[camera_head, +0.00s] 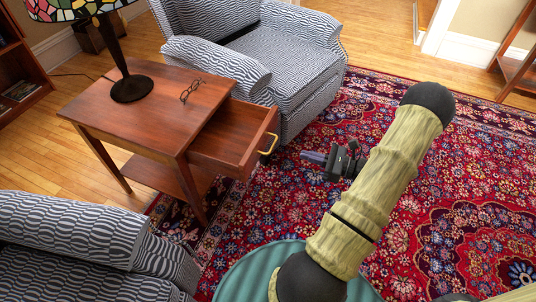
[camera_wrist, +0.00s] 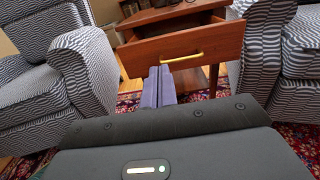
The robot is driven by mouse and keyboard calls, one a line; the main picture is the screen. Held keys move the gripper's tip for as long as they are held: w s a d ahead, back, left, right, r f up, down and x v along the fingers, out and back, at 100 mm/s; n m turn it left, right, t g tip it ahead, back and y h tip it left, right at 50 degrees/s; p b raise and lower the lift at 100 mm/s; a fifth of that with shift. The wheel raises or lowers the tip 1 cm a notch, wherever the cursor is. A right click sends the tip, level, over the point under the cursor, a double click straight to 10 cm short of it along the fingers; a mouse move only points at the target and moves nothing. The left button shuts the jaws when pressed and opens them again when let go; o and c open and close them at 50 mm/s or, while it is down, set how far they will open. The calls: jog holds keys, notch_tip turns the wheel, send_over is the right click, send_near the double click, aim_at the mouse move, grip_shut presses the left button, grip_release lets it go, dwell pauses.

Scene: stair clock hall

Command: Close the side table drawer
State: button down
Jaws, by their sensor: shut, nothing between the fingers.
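The wooden side table (camera_head: 150,101) stands between two armchairs. Its drawer (camera_head: 236,137) is pulled well out toward the rug, and its inside looks empty in the head view. The drawer front carries a brass handle (camera_head: 268,144). In the wrist view the drawer front (camera_wrist: 215,44) faces me, with the handle (camera_wrist: 183,57) across it. My gripper (camera_head: 306,156) is shut and empty, to the right of the drawer front in the head view, apart from it by a small gap. In the wrist view its fingers (camera_wrist: 158,86) point at the drawer front, left of the handle's middle.
A lamp with a stained-glass shade (camera_head: 126,80) and eyeglasses (camera_head: 191,91) stand on the tabletop. A patterned armchair (camera_head: 290,65) is close behind the drawer, and another (camera_head: 80,235) is at lower left. The red rug (camera_head: 460,150) is open on the right.

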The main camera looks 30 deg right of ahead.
jog(key=shift+d, duration=0.25)
jog(key=shift+a, duration=0.1)
jog(key=b, duration=0.5)
send_near(259, 140)
jog(key=x, duration=0.5)
jog(key=shift+w+a+f, duration=0.15)
jog(key=shift+a+f, duration=0.1)
jog(key=shift+f, duration=0.1)
jog(key=shift+w+a+r, duration=0.15)
jog(key=shift+w+a, duration=0.25)
jog(key=shift+w, duration=0.1)
jog(key=shift+w, duration=0.1)
